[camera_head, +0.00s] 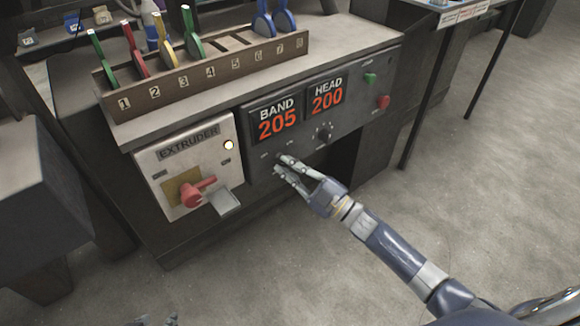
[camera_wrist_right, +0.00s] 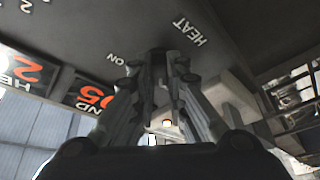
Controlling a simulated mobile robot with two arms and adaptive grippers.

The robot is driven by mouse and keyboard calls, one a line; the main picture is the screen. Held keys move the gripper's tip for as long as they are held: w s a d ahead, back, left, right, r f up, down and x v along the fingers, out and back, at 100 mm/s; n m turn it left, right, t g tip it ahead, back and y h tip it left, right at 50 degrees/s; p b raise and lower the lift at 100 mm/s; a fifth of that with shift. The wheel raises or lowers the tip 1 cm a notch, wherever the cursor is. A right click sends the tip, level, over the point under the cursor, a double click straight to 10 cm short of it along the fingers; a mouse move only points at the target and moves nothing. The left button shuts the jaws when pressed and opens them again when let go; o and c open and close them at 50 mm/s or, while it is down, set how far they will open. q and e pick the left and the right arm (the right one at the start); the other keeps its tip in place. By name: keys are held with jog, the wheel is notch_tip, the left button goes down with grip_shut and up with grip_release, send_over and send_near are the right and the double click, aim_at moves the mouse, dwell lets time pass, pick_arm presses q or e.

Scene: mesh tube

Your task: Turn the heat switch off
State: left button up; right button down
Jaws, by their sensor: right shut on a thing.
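The dark control panel (camera_head: 345,120) carries the heat switch. In the right wrist view the "HEAT" label (camera_wrist_right: 189,32) and an "ON" label (camera_wrist_right: 116,60) sit beside my right fingertips. My right gripper (camera_head: 281,165) is at the panel's lower left, under the BAND display, and shows from behind in the right wrist view (camera_wrist_right: 159,60). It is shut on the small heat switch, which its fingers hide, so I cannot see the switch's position. Small grey tips at the bottom edge appear to be my left gripper (camera_head: 158,320), mostly out of frame.
The BAND display (camera_head: 277,120) reads 205 and the HEAD display (camera_head: 327,96) reads 200. A black knob (camera_head: 324,134), a green button (camera_head: 370,79) and a red button (camera_head: 383,102) are to the right. The extruder box (camera_head: 190,165) with a red rotary handle (camera_head: 197,192) and lit lamp is left.

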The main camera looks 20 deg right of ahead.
jog(key=shift+w+r, duration=0.15)
jog(key=shift+r, duration=0.2)
jog(key=c, duration=1.6)
grip_release()
jog(key=shift+a, duration=0.1)
jog(key=shift+w+a+f, duration=0.1)
jog(key=shift+a+f, duration=0.05)
jog(key=v, duration=1.2)
jog(key=shift+f, duration=0.1)
